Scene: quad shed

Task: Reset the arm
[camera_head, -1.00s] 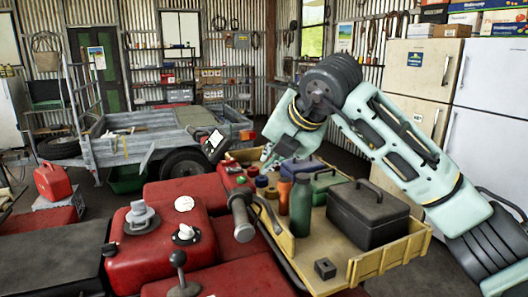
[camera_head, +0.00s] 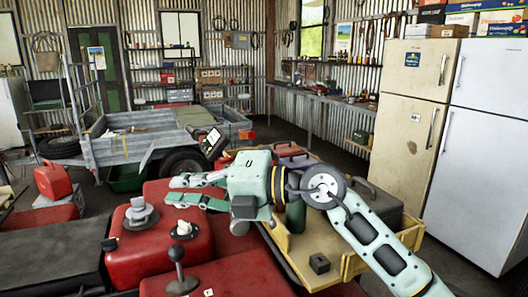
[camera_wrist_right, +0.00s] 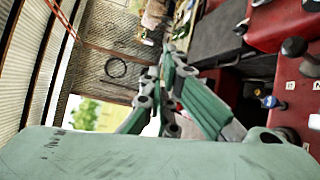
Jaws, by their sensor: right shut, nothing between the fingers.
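My right arm comes in from the lower right of the head view. Its pale green forearm crosses in front of the wooden tray (camera_head: 330,255). My right gripper (camera_head: 174,190) points left, above the red bodywork (camera_head: 240,275). It is shut with nothing held. Its green-padded fingers also show in the right wrist view (camera_wrist_right: 172,65), above the pale housing. The arm hides part of the tray's load, including most of a green bottle (camera_head: 296,218) and a dark box (camera_head: 375,205). My left gripper is not in view.
A grey cap (camera_head: 140,213), a white knob (camera_head: 183,228) and a black-knobbed lever (camera_head: 178,268) rise from the red bodywork near the gripper. A grey trailer (camera_head: 120,150) stands behind. Two refrigerators (camera_head: 410,125) (camera_head: 485,140) stand at the right. Floor shows between the bench and tray.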

